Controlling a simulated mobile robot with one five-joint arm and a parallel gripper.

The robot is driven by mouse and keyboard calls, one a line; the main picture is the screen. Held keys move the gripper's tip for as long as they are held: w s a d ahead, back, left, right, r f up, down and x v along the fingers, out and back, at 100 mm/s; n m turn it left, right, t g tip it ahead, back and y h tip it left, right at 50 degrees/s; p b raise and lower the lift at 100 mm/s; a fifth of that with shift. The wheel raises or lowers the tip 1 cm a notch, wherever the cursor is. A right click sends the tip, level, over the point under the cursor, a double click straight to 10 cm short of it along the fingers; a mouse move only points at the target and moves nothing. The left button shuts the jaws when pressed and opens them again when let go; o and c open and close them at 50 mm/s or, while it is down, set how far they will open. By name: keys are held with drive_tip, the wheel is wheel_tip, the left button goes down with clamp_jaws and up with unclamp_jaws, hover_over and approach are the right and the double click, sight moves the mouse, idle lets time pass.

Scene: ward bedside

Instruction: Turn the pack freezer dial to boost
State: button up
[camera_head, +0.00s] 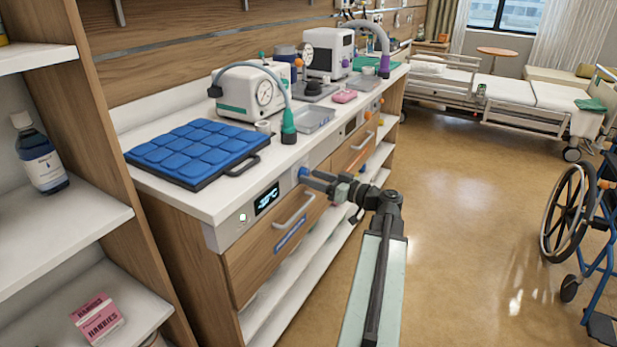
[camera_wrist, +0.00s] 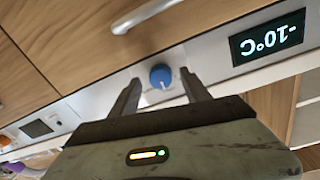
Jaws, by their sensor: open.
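A blue dial (camera_head: 304,172) sits on the white front panel of the counter, right of a dark display (camera_head: 267,198). In the wrist view the blue dial (camera_wrist: 160,76) lies between and just beyond my fingertips, and the display (camera_wrist: 268,38) reads -10°C, upside down. A small pale mark shows on the dial's lower edge; any setting labels are too small to read. My gripper (camera_head: 312,180) is open at the panel, its fingers pointing at the dial. In the wrist view my gripper (camera_wrist: 162,90) has one finger on each side of the dial; I cannot tell whether they touch it.
A drawer with a metal handle (camera_head: 294,210) is below the panel. A blue padded mat (camera_head: 195,152), a white machine with a gauge (camera_head: 250,92) and a metal tray (camera_head: 314,119) stand on the counter. A wheelchair (camera_head: 575,215) is at right. The floor between is clear.

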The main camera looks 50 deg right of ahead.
drive_tip(key=shift+w+a, duration=0.2)
drive_tip(key=shift+w, duration=0.55)
drive_tip(key=c, duration=1.2)
drive_tip(key=m, duration=0.5)
drive_tip(key=shift+r+m+p, duration=0.1)
drive_tip(key=shift+m+p, duration=0.2)
drive_tip(key=shift+p, duration=0.1)
drive_tip(key=m, duration=0.6)
drive_tip(key=shift+g+p, duration=0.35)
drive_tip(key=shift+g, duration=0.05)
